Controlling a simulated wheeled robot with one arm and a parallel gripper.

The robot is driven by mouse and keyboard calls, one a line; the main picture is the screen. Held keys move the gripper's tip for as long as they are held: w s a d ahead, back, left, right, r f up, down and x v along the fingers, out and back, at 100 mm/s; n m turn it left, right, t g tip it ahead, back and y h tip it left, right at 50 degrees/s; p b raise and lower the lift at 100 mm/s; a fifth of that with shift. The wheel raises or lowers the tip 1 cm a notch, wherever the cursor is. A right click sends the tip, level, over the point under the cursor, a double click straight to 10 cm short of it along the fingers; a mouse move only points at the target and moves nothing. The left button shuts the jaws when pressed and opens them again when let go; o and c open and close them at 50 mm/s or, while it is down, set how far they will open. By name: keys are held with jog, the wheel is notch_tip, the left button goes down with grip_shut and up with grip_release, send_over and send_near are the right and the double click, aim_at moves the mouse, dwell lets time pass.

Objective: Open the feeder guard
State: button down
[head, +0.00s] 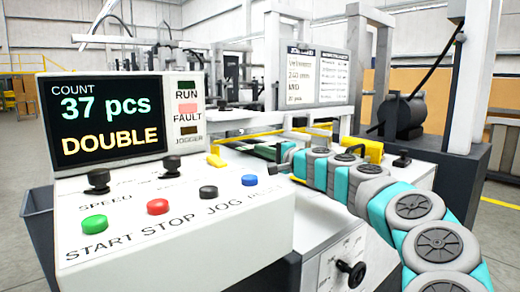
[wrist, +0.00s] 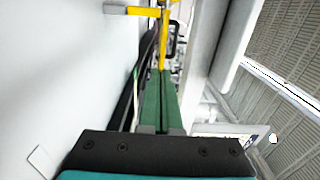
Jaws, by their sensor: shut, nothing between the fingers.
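My gripper (head: 286,152) is at the end of my teal and grey arm, reaching over the machine from the right. It is shut and empty, and its fingertips are hard to make out in both views. In the head view, a thin yellow bar (head: 250,135) lies behind the gripper. These may belong to the feeder guard. I cannot clearly make out the guard's panel or handle.
The control panel (head: 170,230) stands at left front, with knobs, colored buttons and a screen (head: 108,120) reading "37 pcs DOUBLE". A yellow block (head: 366,149) is behind my arm. A grey post (head: 468,80) and a dark motor (head: 402,116) are at right. Floor is open at far left.

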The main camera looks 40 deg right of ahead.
aim_at(235, 142)
jog(key=w, duration=0.3)
jog(key=w+p, duration=0.1)
jog(key=w, duration=0.3)
jog(key=w+a, duration=0.1)
jog(key=w, duration=0.3)
jog(key=shift+p, duration=0.3)
